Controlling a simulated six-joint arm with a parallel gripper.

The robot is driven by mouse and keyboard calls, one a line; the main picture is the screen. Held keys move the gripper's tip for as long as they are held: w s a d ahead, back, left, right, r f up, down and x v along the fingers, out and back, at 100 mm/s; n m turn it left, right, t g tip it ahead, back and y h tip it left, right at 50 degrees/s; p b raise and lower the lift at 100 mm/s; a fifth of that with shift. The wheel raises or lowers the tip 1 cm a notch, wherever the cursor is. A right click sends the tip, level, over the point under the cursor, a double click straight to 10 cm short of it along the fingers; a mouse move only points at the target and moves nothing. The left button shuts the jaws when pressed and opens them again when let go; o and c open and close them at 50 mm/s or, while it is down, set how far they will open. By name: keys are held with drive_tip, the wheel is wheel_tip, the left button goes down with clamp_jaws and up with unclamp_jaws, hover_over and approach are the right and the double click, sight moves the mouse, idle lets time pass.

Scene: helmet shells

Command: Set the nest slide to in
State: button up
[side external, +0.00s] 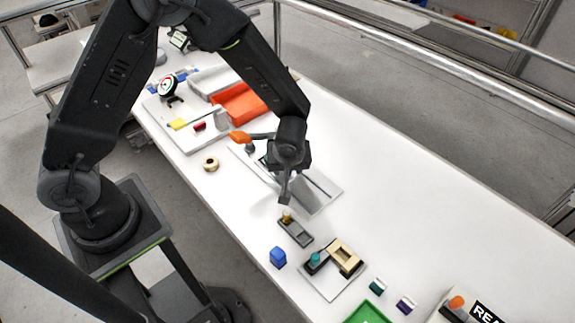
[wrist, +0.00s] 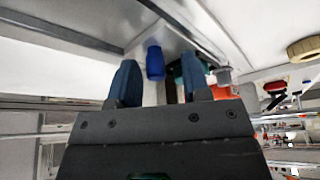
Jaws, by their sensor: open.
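My gripper (side external: 284,190) is open, low over a pale grey plate (side external: 322,190) with a dark slot and an orange-handled clamp (side external: 240,137). In the wrist view its two dark blue fingers (wrist: 159,80) stand apart, with a blue knob (wrist: 155,62) in line with the gap between them. Contact with the knob cannot be told. A teal part (wrist: 180,72) shows partly behind the right-hand finger. No part is labelled as the nest slide. In the side view my gripper and wrist hide the middle of the plate, and the slide's position cannot be read.
A grey track with a brass knob (side external: 287,216), a blue block (side external: 278,257) and a tan nest with a teal knob (side external: 345,257) lie nearer the camera. A tan ring (side external: 210,163) and an orange tray (side external: 242,105) lie farther off.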

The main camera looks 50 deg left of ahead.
drive_tip(key=v, duration=1.4)
drive_tip(key=shift+a, duration=0.1)
drive_tip(key=s+a+r+m+t+h, duration=0.1)
drive_tip(key=s+a+r+m+h, duration=0.1)
drive_tip(key=s+r+m, duration=0.3)
drive_tip(key=s+a+r+m+t+h, duration=0.1)
drive_tip(key=s+a+r+m, duration=0.4)
drive_tip(key=s+r, duration=0.4)
drive_tip(key=shift+s+a+m+t+h, duration=0.2)
drive_tip(key=shift+s+m+t+h, duration=0.2)
drive_tip(key=shift+s, duration=0.45)
drive_tip(key=shift+r, duration=0.15)
idle(0.3)
